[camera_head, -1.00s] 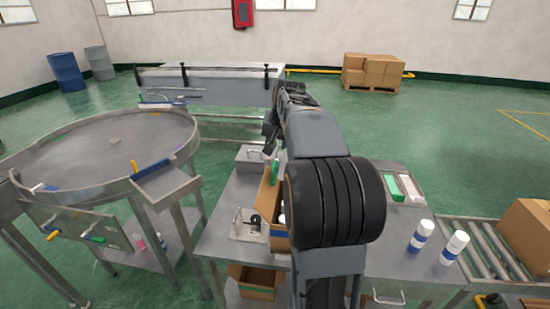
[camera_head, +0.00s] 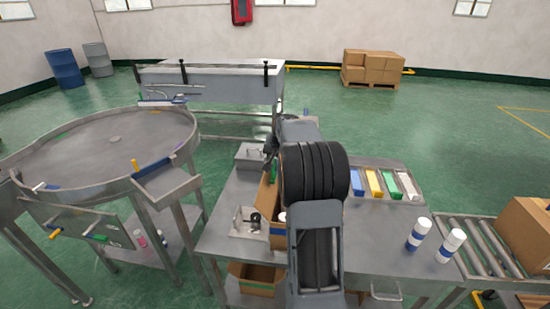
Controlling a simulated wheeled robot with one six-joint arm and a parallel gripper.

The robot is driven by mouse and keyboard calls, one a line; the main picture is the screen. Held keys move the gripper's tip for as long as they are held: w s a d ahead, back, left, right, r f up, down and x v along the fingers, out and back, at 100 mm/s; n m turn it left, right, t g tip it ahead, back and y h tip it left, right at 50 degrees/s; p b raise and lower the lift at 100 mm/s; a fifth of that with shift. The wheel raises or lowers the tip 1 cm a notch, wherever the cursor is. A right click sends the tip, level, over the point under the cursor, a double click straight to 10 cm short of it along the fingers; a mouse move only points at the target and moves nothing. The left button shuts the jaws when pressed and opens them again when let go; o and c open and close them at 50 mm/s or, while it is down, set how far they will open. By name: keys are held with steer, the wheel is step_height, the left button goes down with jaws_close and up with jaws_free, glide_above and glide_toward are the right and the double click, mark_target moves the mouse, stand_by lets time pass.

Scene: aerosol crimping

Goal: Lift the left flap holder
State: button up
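An open cardboard box (camera_head: 265,197) stands on the metal table, mostly hidden behind my arm. A small green piece (camera_head: 270,172) sits at the box's far left flap. It may be the left flap holder, but it is too small and too covered to be sure. The dark end of my arm with my gripper (camera_head: 270,153) shows just above the green piece, left of my forearm. The fingers are largely hidden, so I cannot tell whether they are open, shut or touching the green piece.
A row of blue (camera_head: 355,183), yellow (camera_head: 374,183), green and white pieces lies right of my arm. Two white-and-blue cans (camera_head: 418,234) stand near the roller conveyor (camera_head: 487,252). A metal fixture (camera_head: 248,222) is left of the box. A round table (camera_head: 90,160) stands at left.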

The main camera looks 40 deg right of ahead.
steer(key=shift+w+f, duration=0.2)
steer(key=shift+f, duration=0.15)
jaws_close()
stand_by(0.5)
